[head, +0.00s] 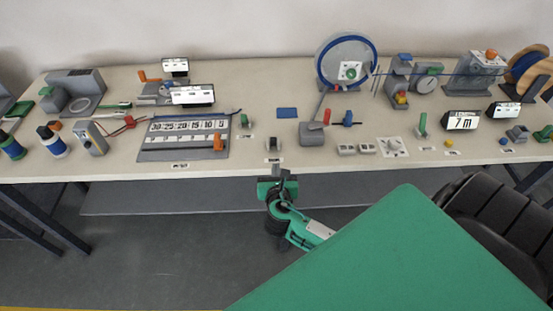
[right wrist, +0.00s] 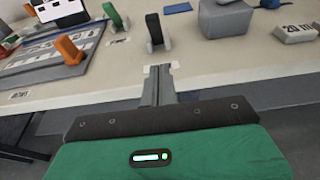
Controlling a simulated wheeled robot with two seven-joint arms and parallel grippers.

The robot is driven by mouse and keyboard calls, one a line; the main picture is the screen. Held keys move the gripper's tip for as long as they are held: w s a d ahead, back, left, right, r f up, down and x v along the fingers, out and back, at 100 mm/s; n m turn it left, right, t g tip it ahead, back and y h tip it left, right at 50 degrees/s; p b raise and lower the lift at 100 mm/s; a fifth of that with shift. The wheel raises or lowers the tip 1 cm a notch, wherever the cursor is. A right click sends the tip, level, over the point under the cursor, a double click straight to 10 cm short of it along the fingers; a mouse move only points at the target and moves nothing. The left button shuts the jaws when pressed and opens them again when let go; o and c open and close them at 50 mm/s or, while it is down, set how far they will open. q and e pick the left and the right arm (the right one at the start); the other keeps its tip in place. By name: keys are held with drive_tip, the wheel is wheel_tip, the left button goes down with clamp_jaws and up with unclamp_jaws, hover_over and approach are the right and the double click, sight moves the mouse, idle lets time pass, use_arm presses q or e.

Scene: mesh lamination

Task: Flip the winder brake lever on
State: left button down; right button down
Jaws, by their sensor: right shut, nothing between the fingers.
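The right wrist view shows the block (right wrist: 226,20) at the top, with the lever's handle out of frame. A small black lever or switch (head: 274,144) stands left of the block and shows in the right wrist view (right wrist: 153,30). My right gripper (head: 278,172) is shut and empty at the table's front edge; its fingers (right wrist: 160,72) point towards the black lever, apart from it. My left gripper is out of view.
A green lever (head: 245,121) and an orange slider on a number board (head: 185,154) lie to the left. A blue-handled part (head: 348,118), white blocks (head: 346,149) and a white plate (head: 393,147) lie right of the block. A blue pad (head: 287,113) lies behind the black lever.

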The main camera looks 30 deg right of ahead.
sight(274, 143)
drive_tip(key=w+d, duration=0.1)
drive_tip(key=w+d+p, duration=0.1)
drive_tip(key=w, duration=0.1)
drive_tip(key=w+d, duration=0.1)
drive_tip(key=w, duration=0.1)
drive_tip(key=shift+w+d+r+p, duration=0.1)
drive_tip(key=shift+w+r+p, duration=0.05)
drive_tip(key=shift+p, duration=0.25)
drive_tip(key=shift+w+d+r, duration=0.3)
drive_tip(key=shift+w+d, duration=0.1)
drive_tip(key=shift+w, duration=0.2)
drive_tip(key=shift+w+p, duration=0.15)
drive_tip(key=shift+p, duration=0.15)
